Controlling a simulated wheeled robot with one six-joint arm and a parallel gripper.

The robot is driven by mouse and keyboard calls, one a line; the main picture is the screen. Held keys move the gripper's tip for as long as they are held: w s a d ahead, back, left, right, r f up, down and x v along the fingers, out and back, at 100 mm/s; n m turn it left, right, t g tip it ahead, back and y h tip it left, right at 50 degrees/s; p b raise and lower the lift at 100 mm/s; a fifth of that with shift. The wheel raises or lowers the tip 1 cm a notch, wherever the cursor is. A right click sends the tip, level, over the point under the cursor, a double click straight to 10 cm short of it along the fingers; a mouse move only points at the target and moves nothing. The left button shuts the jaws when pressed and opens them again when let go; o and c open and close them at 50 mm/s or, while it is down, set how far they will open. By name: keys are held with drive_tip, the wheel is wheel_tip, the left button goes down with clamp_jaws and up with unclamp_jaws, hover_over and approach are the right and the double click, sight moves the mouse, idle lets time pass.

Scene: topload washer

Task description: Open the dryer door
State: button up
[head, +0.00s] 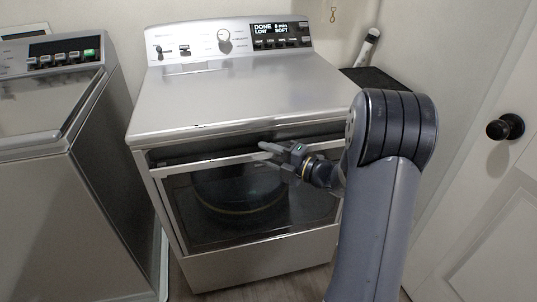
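The silver dryer (235,95) stands in the middle of the head view. Its front door (215,245) has a silver frame and a dark window (210,200) with a round drum opening showing behind it. A dark gap (185,151) runs between the dryer's top panel and the door's upper edge; I cannot tell whether this is a recess or the door standing ajar. My gripper (262,151) is at the door's upper edge, right of its middle. Its two fingers point left and look slightly apart. Contact with the edge cannot be made out.
A washer (60,170) stands close on the left. A white door with a black knob (505,127) is at the right. A dark surface (375,79) with a white cylindrical object (367,47) lies behind my arm. A strip of floor shows before the dryer.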

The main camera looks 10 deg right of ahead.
clamp_jaws()
drive_tip(key=shift+s, duration=0.1)
